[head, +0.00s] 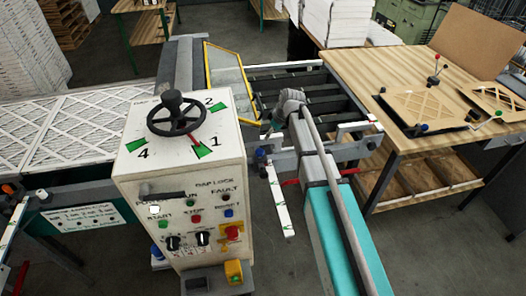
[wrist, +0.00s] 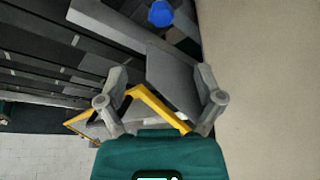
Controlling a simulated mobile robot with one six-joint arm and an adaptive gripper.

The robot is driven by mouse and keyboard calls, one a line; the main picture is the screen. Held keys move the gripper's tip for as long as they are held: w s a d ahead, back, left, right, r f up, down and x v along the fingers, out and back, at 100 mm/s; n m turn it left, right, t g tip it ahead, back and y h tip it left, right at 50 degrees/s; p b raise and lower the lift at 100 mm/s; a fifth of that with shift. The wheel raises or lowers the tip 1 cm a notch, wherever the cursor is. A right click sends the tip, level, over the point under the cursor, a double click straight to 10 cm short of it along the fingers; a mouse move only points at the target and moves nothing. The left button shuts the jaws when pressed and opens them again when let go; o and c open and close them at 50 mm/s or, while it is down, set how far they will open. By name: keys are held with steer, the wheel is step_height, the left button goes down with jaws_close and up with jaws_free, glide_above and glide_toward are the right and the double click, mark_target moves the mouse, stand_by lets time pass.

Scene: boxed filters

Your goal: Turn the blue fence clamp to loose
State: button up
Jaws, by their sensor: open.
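A blue faceted knob (wrist: 160,13), which looks like the fence clamp, sits at the top of the wrist view beside a grey metal plate (wrist: 172,78). In the head view, a dark blue knob (head: 260,154) shows below my gripper, at the rail end beside the control box; it is small there. My gripper (wrist: 162,75) is open and empty, apart from the knob, with the grey plate and a yellow frame showing between its fingers. In the head view my gripper (head: 270,124) is partly hidden by its own wrist. The clamp's setting cannot be read.
The white control box (head: 180,190) with its black handwheel (head: 176,113) stands close left of my gripper. The yellow-framed guard (head: 226,72) and dark roller bed (head: 296,88) lie behind. A wooden table (head: 360,70) stands to the right.

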mark_target(260, 150)
steer(key=shift+b+x, duration=5.95)
steer(key=shift+x, duration=0.65)
steer(key=c, duration=1)
steer(key=shift+c, duration=0.4)
steer(key=shift+w+d, duration=0.1)
steer(key=o, duration=1.1)
